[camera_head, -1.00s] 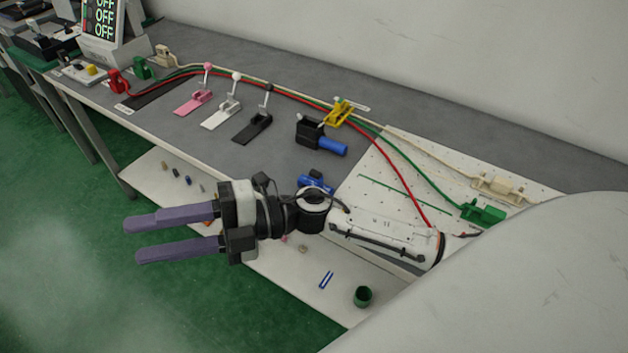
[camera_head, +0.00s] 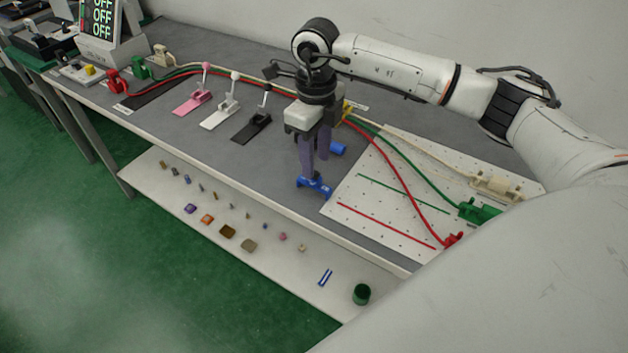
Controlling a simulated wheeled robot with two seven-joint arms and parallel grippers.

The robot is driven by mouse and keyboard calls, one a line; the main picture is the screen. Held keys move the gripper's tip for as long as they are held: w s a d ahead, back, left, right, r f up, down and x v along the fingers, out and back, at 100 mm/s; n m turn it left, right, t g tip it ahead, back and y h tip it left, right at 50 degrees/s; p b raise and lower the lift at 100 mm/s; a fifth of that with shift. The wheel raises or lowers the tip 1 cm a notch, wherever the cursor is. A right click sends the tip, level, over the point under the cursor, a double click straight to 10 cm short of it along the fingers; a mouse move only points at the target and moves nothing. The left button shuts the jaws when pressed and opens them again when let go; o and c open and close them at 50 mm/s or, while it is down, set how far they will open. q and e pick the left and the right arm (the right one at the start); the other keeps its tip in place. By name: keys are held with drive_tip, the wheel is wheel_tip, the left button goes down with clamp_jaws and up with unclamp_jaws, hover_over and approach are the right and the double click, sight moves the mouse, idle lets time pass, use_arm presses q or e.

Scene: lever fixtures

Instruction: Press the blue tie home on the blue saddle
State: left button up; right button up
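A blue fitting (camera_head: 317,188) lies near the table's front edge, left of the white perforated board. It is small, and I cannot tell its saddle and tie apart. My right gripper (camera_head: 315,167) points down just above it, with its two purple fingers apart. I see nothing between them. Whether a fingertip touches the fitting is unclear. A second blue piece (camera_head: 339,149), a cylinder, shows behind the fingers. The black block it belonged to in the earlier view is hidden by my gripper. My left gripper is not in view.
Pink (camera_head: 193,102), white (camera_head: 220,117) and black (camera_head: 252,128) lever fixtures stand left of my gripper. Red, green and cream cables run behind it to the perforated board (camera_head: 385,205). A lower shelf (camera_head: 270,262) holds several small parts and a green cup (camera_head: 361,294).

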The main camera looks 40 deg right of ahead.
sight(314, 184)
drive_tip(key=shift+s+a+f+p, duration=0.1)
drive_tip(key=shift+f+p, duration=0.1)
drive_tip(key=shift+f, duration=0.8)
drive_tip(key=shift+a+f+p, duration=0.15)
drive_tip(key=shift+f, duration=0.85)
drive_tip(key=shift+s+a+f+p, duration=0.1)
drive_tip(key=shift+f+p, duration=0.1)
drive_tip(key=shift+f, duration=0.8)
clamp_jaws()
